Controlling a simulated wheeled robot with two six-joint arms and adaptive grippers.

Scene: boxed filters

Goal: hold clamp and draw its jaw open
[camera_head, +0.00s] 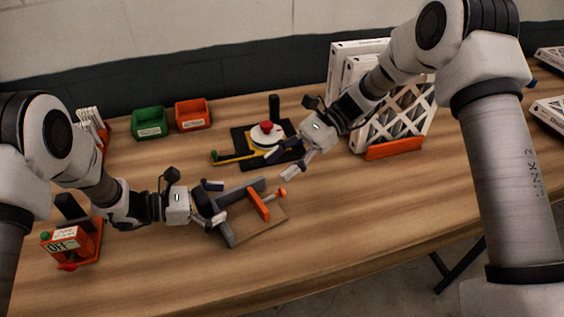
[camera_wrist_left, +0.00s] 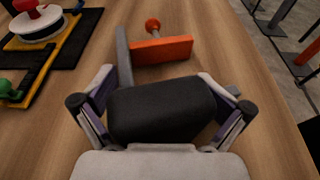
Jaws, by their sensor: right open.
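The clamp has a grey bar (camera_head: 245,188), an orange sliding jaw (camera_head: 259,205) and an orange knob (camera_head: 282,192). It lies near the front of the table, over a thin brown board (camera_head: 262,224). In the left wrist view its black grip (camera_wrist_left: 160,110) fills the space between my left fingers, with the orange jaw (camera_wrist_left: 160,50) and knob (camera_wrist_left: 152,25) beyond. My left gripper (camera_head: 217,202) is shut on the black grip, a finger on each side. My right gripper (camera_head: 280,163) is open and empty, a little behind the knob and apart from it.
Behind the clamp is a black fixture (camera_head: 244,140) with a white disc, red knob and yellow bar. Green (camera_head: 149,122) and orange (camera_head: 193,114) bins stand at the back. Boxed filters stand in an orange rack (camera_head: 393,149). An orange switch box (camera_head: 72,244) is at left. The right front is clear.

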